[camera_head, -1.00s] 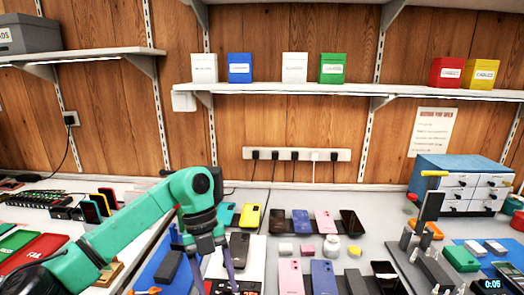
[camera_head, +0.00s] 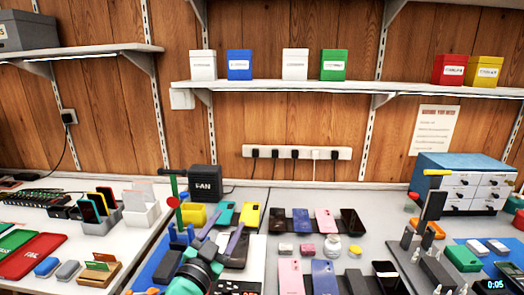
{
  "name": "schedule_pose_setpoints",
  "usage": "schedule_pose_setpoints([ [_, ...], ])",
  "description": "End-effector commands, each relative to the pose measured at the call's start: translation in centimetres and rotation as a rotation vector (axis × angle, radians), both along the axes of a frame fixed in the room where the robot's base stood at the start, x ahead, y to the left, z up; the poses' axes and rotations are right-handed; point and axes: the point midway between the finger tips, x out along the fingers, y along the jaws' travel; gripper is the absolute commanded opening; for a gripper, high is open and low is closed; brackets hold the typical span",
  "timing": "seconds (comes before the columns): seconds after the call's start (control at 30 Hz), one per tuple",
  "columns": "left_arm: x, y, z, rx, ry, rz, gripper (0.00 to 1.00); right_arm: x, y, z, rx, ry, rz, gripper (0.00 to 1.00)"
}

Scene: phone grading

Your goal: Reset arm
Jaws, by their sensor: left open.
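My left gripper (camera_head: 221,234) shows low in the head view, left of the centre. Its dark wrist and green arm end come up from the bottom edge. Its two grey-blue fingers are spread apart and point away from me, with nothing seen held between them. They overlap the view of a dark phone (camera_head: 238,252) on the white pad, so I cannot tell the gap between them. My right gripper is not in view.
A green stand with a red knob (camera_head: 173,202) and a black FAN box (camera_head: 205,180) stand just beyond the gripper. Several phones (camera_head: 323,275) lie to its right. Red and green trays (camera_head: 32,257) lie at the left. A shelf (camera_head: 290,89) runs above.

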Motion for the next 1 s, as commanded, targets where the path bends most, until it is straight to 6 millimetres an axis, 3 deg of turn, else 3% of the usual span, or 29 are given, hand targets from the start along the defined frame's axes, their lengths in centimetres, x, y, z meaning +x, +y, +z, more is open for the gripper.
schedule_pose_setpoints([
  [0.03, -0.7, 2.7, -3.6, -0.029, 0.144, 0.087, 0.64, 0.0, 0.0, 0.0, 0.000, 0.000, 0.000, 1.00],
  [0.1, -2.5, 6.2, -8.7, -0.048, 0.356, 0.193, 0.64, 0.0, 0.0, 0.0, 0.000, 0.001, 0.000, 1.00],
  [0.2, -6.3, 9.6, -14.6, -0.055, 0.614, 0.288, 0.64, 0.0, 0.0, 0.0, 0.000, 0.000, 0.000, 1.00],
  [0.3, -10.2, 11.5, -18.7, -0.051, 0.819, 0.338, 0.64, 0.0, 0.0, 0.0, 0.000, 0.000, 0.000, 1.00],
  [0.5, -17.8, 13.5, -23.7, -0.029, 1.133, 0.377, 0.64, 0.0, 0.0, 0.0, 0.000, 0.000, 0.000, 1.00],
  [0.7, -25.1, 14.5, -26.2, 0.000, 1.394, 0.374, 0.64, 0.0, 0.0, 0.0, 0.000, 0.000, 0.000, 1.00],
  [1.0, -24.1, 14.2, -36.8, 0.018, 1.444, 0.372, 0.64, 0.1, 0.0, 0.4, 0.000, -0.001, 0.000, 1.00],
])
